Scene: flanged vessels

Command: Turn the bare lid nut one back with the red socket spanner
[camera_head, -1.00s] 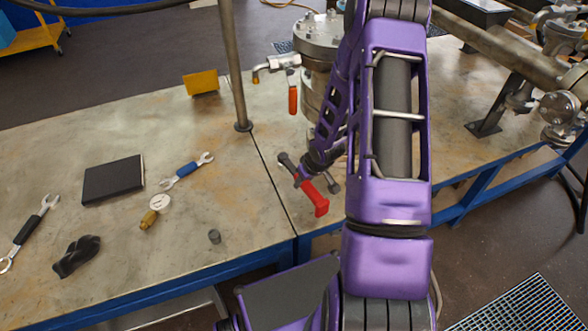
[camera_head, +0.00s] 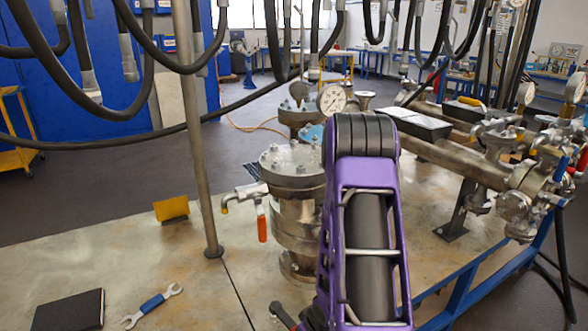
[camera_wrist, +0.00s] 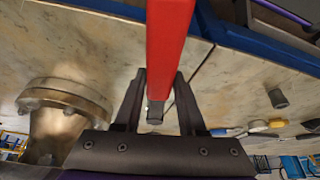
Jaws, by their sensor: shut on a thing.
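The red socket spanner (camera_wrist: 170,40) is gripped in my gripper (camera_wrist: 160,76), its red handle running up out of the wrist view. A dark rod end (camera_head: 281,313), probably the spanner's, shows at the bottom of the head view. My gripper is outside the head view. A flanged vessel (camera_head: 290,205) stands on the bench left of my arm, with a round lid (camera_head: 293,165) carrying several nuts. I cannot tell which lid nut is bare. In the wrist view a round flange (camera_wrist: 65,97) shows at the left, apart from the spanner.
A valve with an orange handle (camera_head: 262,224) sticks out left of the vessel. An upright pole (camera_head: 198,150) stands on the bench. A blue spanner (camera_head: 152,304) and a black pad (camera_head: 68,312) lie at lower left. Hoses (camera_head: 150,70) hang above.

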